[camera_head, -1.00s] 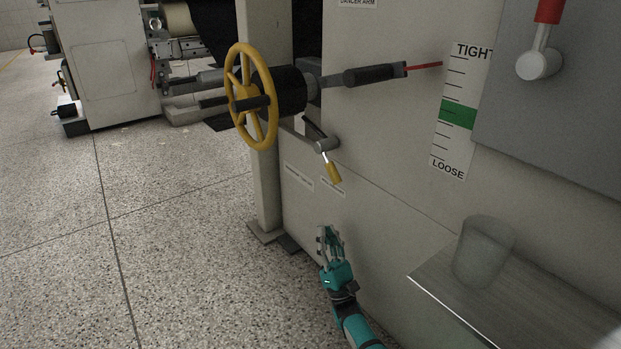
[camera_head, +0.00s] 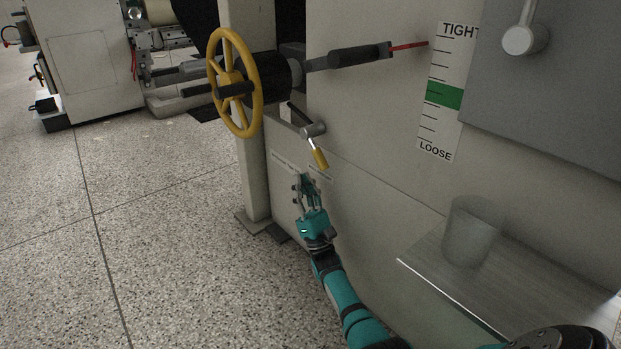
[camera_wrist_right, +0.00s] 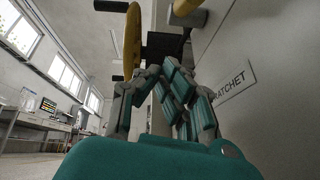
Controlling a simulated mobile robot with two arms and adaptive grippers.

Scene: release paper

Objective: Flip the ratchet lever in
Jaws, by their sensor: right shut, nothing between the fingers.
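The ratchet lever (camera_head: 319,157) has a yellow grip and hangs down, tilted to the right, from a grey pivot on the machine's side panel. My right gripper (camera_head: 304,183), teal and grey, is just below and slightly left of the lever's tip, its fingers pointing up. It is shut and empty, with a small gap to the grip in the head view. In the right wrist view the fingers (camera_wrist_right: 160,88) stand in front, and a yellow grip (camera_wrist_right: 186,6) shows above them at the top edge. My left gripper is not in view.
A yellow handwheel (camera_head: 233,83) sits up and left of the lever. A tension scale (camera_head: 444,95) is to the right. A frosted cup (camera_head: 470,230) stands on a metal shelf (camera_head: 520,285) at the lower right. The speckled floor at left is clear.

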